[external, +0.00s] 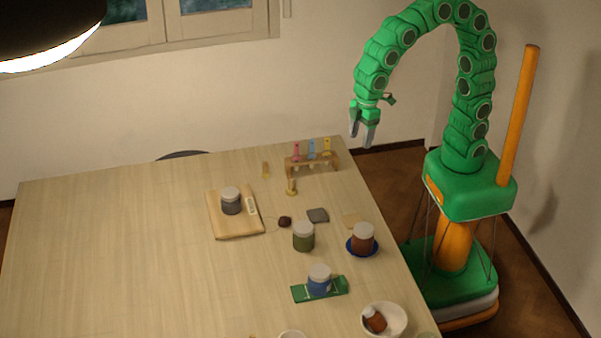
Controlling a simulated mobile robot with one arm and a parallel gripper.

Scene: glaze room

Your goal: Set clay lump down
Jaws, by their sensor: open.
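A small dark brown lump (285,222), which looks like the clay lump, rests on the table (110,240), just left of a grey flat piece (318,215). A thin loop, perhaps wire, lies at its left. My gripper (363,142) hangs from my green arm beyond the table's far right corner, with its fingers pointing down. It is open, with nothing visible between the fingers. It is well apart from the lump, up and to the right of it in the picture.
A rack (313,164) with coloured tools stands near the far right corner. Around the lump are a green jar (304,236), a brown jar (363,238) on a blue saucer, a blue jar (319,279) and a board (238,236) with a grey jar. The table's left half is clear.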

